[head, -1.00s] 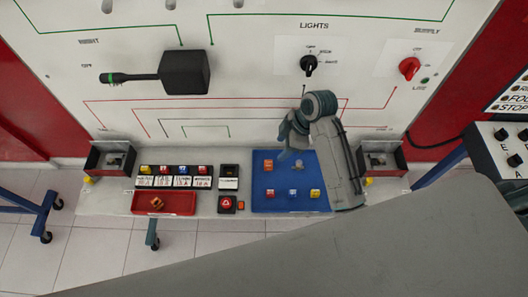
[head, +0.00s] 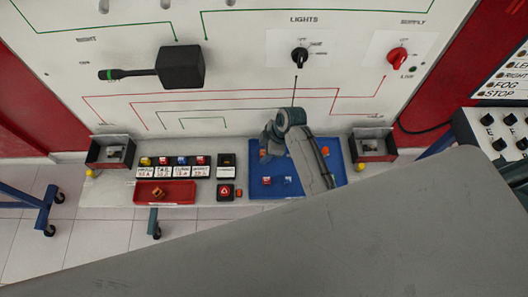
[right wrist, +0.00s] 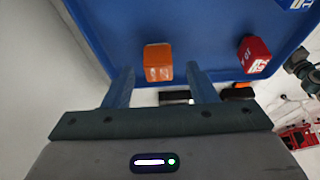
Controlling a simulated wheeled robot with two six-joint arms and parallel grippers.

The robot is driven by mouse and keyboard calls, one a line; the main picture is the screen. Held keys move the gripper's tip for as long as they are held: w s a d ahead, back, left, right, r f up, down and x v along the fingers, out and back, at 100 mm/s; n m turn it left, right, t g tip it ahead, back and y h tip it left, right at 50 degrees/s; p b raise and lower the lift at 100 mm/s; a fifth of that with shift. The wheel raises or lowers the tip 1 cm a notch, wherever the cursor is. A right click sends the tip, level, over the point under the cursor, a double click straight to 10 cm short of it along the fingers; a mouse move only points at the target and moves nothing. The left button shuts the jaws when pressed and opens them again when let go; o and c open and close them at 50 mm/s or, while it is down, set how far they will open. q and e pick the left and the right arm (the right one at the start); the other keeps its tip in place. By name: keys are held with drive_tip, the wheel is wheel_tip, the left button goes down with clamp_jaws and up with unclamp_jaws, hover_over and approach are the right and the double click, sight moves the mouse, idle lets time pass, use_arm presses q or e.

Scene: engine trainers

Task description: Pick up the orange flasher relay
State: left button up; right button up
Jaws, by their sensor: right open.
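The orange flasher relay (right wrist: 158,62) is a small orange block on the blue tray (right wrist: 100,15), close to the tray's edge. In the head view the relay (head: 263,154) shows only partly, at the left side of the tray (head: 310,188), just below my right gripper (head: 267,141). In the right wrist view my right gripper (right wrist: 160,82) is open and empty. Its two fingers lie to either side of the relay's line, with the relay just ahead of the tips. My left gripper is in no view.
A red block (right wrist: 254,55) lies near the relay on the tray. A blue and white block (head: 288,180) and another orange piece (head: 325,151) are also there. A red tray (head: 180,199) and a row of labelled fuses stand left. The upright panel (head: 240,75) rises behind.

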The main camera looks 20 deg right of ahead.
drive_tip(key=shift+w, duration=0.1)
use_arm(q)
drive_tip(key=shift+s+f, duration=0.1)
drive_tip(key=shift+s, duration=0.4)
use_arm(e)
drive_tip(key=c, duration=1.1)
drive_tip(key=shift+o, duration=0.2)
